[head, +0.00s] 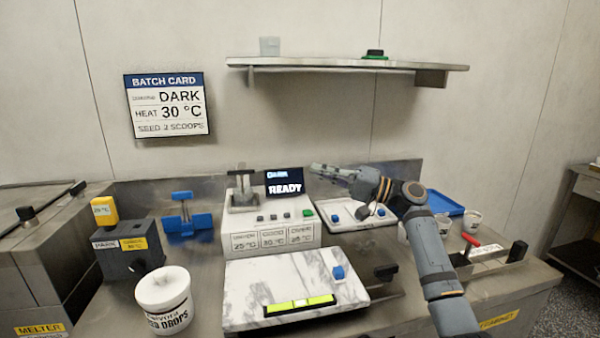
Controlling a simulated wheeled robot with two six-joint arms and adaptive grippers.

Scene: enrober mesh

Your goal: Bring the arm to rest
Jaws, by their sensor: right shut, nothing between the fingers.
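My right arm comes in from the lower right, and its gripper (332,171) is shut and empty. It hangs in the air in front of the back wall, pointing left, just right of the small screen that reads READY (285,188). It shows above the white tray (345,222) behind the marble slab. My left gripper is not in view.
A marble slab (255,283) with a level and a blue piece lies in front. A white tub (164,300) stands to its left. A white machine (268,222) is behind it. A shelf (340,64) hangs above. Cups (472,221) stand right of the arm.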

